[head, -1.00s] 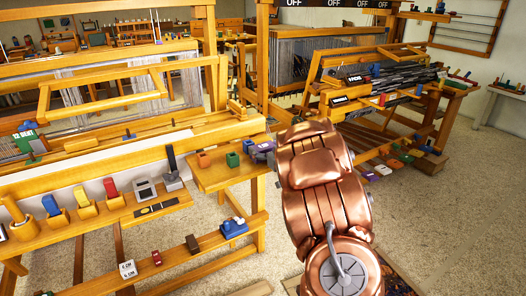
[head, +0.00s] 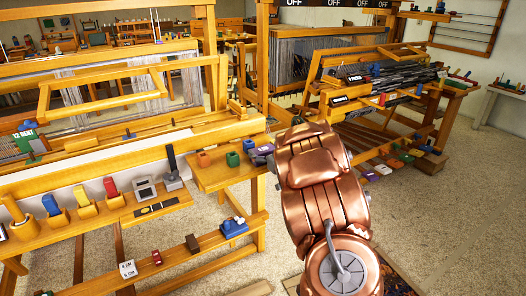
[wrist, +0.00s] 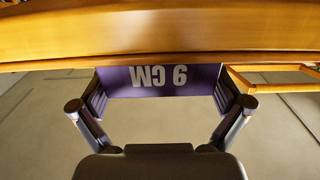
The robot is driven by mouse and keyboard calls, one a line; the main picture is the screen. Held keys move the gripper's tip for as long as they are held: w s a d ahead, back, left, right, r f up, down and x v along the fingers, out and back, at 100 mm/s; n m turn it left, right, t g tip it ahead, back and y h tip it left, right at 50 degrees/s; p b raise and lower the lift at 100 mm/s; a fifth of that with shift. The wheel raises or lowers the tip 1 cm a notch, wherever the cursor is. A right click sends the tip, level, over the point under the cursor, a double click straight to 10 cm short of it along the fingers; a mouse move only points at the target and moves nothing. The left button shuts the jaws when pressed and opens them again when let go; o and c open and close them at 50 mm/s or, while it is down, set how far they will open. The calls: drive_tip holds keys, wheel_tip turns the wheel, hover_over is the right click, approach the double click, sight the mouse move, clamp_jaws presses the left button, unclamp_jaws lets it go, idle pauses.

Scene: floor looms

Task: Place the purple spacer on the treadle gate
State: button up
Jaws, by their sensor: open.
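A purple block with an upside-down CM label, the purple spacer (wrist: 160,82), is between the two fingers of my gripper (wrist: 160,104) in the wrist view. The fingers stand at its left and right ends, and the jaws are open. A wooden beam runs just beyond it. In the head view the purple spacer (head: 264,149) shows at the right end of a small wooden shelf, beside my arm. My gripper (head: 258,160) is there too, partly hidden by my copper arm. I cannot tell which part is the treadle gate.
An orange block (head: 204,159) and a green block (head: 233,159) sit on the small wooden shelf (head: 215,180). A blue block (head: 233,227) stands on the lower beam. The right loom (head: 385,100) is behind my arm. Carpet lies open at the right.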

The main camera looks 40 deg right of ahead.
drive_tip(key=s+a, duration=0.1)
drive_tip(key=s, duration=1.1)
drive_tip(key=shift+r, duration=0.15)
drive_tip(key=shift+w, duration=0.1)
